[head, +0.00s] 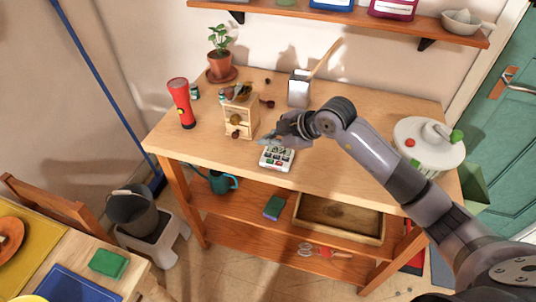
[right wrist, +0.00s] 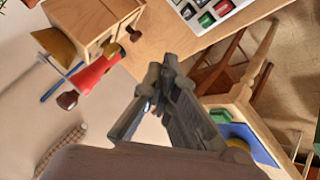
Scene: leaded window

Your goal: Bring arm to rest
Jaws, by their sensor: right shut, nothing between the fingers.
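My right gripper (head: 274,138) reaches in from the lower right in the head view, over the wooden workbench (head: 350,158). The pad (right wrist: 215,14) shows there at the top, apart from the fingers. My left gripper is not in view.
A small wooden drawer box (head: 240,120) stands close left of the gripper. A wall shelf (head: 350,18) hangs behind.

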